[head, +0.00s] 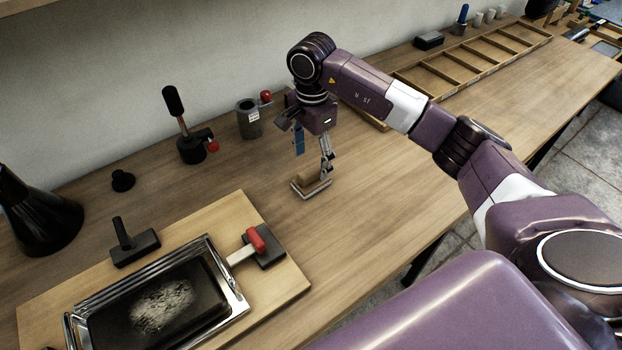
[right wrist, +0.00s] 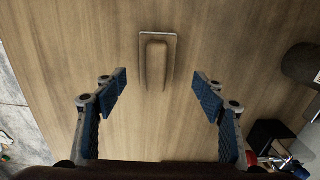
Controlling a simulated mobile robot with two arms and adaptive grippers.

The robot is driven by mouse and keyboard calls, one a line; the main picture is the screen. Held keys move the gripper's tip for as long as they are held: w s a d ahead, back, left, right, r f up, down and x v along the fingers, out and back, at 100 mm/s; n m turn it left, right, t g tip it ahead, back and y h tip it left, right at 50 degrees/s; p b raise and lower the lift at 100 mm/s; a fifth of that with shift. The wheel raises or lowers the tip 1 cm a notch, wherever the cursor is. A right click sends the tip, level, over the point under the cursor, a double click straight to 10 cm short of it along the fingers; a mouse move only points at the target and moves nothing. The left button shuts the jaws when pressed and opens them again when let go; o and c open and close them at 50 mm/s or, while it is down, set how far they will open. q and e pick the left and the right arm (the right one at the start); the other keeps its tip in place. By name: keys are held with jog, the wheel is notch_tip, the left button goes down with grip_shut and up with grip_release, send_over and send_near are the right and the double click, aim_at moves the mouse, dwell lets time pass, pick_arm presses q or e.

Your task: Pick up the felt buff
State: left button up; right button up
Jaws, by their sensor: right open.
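The felt buff (head: 314,181) appears to be the small block with a rounded wooden handle on a flat pale-edged base, on the wooden workbench (head: 390,200). In the right wrist view the buff (right wrist: 156,64) lies flat, its handle running up and down the picture, beyond and between my fingertips. My right gripper (head: 313,156) points down above the buff. Its blue-padded fingers are spread wide, one on each side, with nothing between the pads. In the head view the finger linkage partly covers the buff. My left gripper is not in view.
A black-handled device (head: 191,148) and grey pot (head: 249,120) stand near the wall. Bench right of the buff is clear.

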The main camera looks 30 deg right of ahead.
aim_at(311, 169)
jog(key=f, duration=0.1)
jog(key=f+p, duration=0.1)
jog(key=f, duration=0.1)
jog(key=f+p, duration=0.1)
jog(key=shift+s+a+f, duration=0.3)
jog(key=shift+s+f, duration=0.1)
jog(key=shift+f, duration=0.4)
jog(key=shift+w, duration=0.1)
jog(key=shift+c, duration=0.5)
jog(key=shift+c, duration=1.1)
jog(key=c, duration=0.9)
jog(key=shift+c, duration=0.2)
jog(key=shift+r, duration=0.1)
